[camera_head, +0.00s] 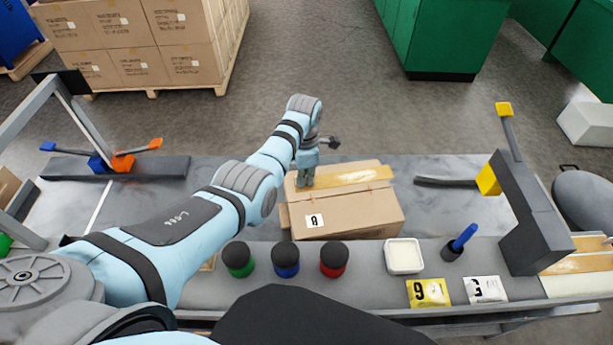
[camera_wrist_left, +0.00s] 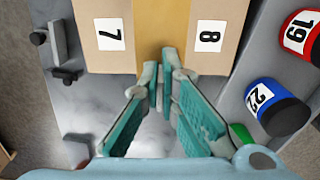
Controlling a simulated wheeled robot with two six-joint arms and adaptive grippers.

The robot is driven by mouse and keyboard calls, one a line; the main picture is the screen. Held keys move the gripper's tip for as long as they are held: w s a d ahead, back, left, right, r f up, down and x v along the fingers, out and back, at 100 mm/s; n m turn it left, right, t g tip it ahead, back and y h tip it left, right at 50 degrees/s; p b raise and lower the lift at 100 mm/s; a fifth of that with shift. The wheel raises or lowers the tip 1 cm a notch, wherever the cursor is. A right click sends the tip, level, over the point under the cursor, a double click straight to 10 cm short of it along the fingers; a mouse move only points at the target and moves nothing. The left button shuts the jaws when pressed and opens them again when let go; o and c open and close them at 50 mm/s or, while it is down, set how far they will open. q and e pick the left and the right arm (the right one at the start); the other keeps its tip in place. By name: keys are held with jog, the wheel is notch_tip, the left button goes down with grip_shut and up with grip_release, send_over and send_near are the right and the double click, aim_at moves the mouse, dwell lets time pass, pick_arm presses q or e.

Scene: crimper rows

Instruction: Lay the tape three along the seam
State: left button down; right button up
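A closed cardboard box (camera_head: 350,212) lies on the bench. A yellowish tape strip (camera_head: 362,177) runs left to right across its top; the strip (camera_wrist_left: 163,25) also shows in the left wrist view between labels 7 and 8. My left gripper (camera_head: 305,180) is over the box's left end, pointing down. In the left wrist view its fingertips (camera_wrist_left: 161,65) are close together at the strip's near end; whether they touch or grip it is unclear. The arm hides part of the box's left side. I cannot make out a number on the strip. My right gripper is not in view.
Green, blue (camera_head: 286,260) and red (camera_head: 334,259) black-topped jars, a white dish (camera_head: 404,256) and a cup with a blue tool (camera_head: 457,243) line the front. A dark stand with a yellow block (camera_head: 488,180) rises at right. A dark bar (camera_head: 445,181) lies right of the box.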

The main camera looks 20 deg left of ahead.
aim_at(305, 201)
pick_arm(q)
jog(key=shift+r+p, duration=0.1)
jog(key=shift+p, duration=0.25)
notch_tip(305, 201, down, 8)
jog(key=b, duration=0.6)
dwell(0.7)
jog(key=c, duration=1.7)
grip_release()
notch_tip(305, 201, up, 12)
jog(key=shift+r, duration=0.1)
